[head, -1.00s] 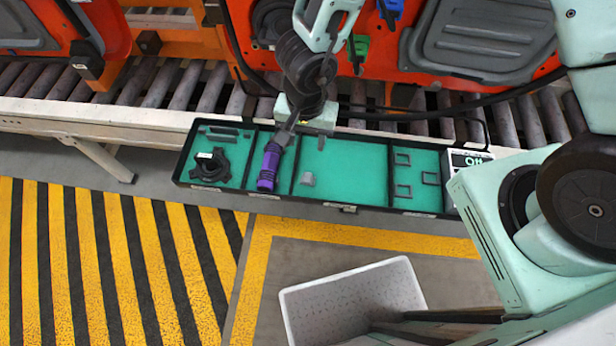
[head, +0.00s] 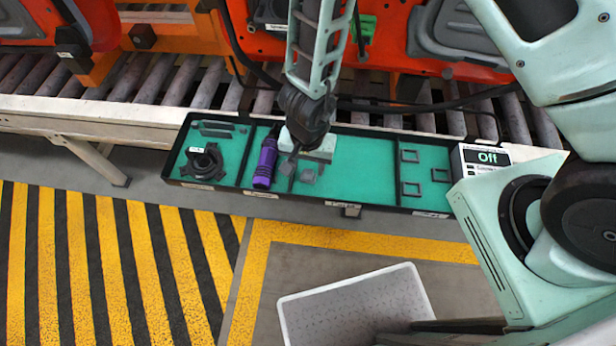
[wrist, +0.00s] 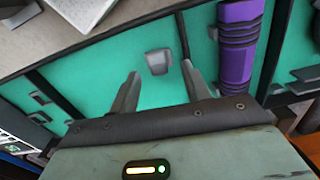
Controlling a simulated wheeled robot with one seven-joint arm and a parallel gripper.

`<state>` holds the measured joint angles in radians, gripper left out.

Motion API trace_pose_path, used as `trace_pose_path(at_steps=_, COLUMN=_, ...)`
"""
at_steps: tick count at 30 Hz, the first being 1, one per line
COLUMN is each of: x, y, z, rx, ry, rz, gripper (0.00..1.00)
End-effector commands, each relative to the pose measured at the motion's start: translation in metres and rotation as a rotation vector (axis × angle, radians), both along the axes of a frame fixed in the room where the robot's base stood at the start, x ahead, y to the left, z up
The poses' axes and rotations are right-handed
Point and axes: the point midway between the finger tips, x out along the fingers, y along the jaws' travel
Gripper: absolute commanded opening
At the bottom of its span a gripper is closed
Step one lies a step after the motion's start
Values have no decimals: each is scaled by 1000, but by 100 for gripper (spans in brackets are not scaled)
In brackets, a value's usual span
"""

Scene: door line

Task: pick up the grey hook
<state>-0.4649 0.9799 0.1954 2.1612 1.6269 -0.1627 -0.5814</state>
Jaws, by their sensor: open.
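A small light-grey piece (head: 313,192), which looks like the grey hook, lies on the green floor of the tray's wide middle compartment, near its left divider. Its hook shape is not clear from here. It also shows in the wrist view (wrist: 158,61), just beyond my fingertips and roughly centred between them. My gripper (head: 299,171) points down over the left part of that compartment, open and empty. In the wrist view its two fingers (wrist: 160,74) are apart with green floor between them. They do not appear to touch the piece; the exact height is hard to tell.
A purple bottle-like tool (head: 265,163) lies left of the divider, close to my gripper. A black flanged part (head: 203,163) is in the left compartment; small grey frames (head: 410,188) are at right. A box reading "Off" (head: 483,158) ends the tray. A white bin (head: 350,310) stands in front.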

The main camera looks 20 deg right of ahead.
Motion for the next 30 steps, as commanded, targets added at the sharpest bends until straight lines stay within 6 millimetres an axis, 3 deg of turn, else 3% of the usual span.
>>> trace_pose_path(at_steps=1, x=-1, y=0, z=-12, rx=-1, ry=0, rz=2, gripper=47)
trace_pose_path(at_steps=7, x=-2, y=-1, z=-36, rx=0, ry=0, rz=1, gripper=47)
trace_pose_path(at_steps=17, x=-2, y=-1, z=-38, rx=0, ry=1, rz=0, gripper=47)
trace_pose_path(at_steps=21, x=-2, y=-1, z=-38, rx=0, ry=1, rz=0, gripper=8)
trace_pose_path(at_steps=22, x=-2, y=-1, z=-38, rx=0, ry=1, rz=0, gripper=3)
trace_pose_path(at_steps=30, x=-2, y=-1, z=-36, rx=0, ry=1, rz=0, gripper=3)
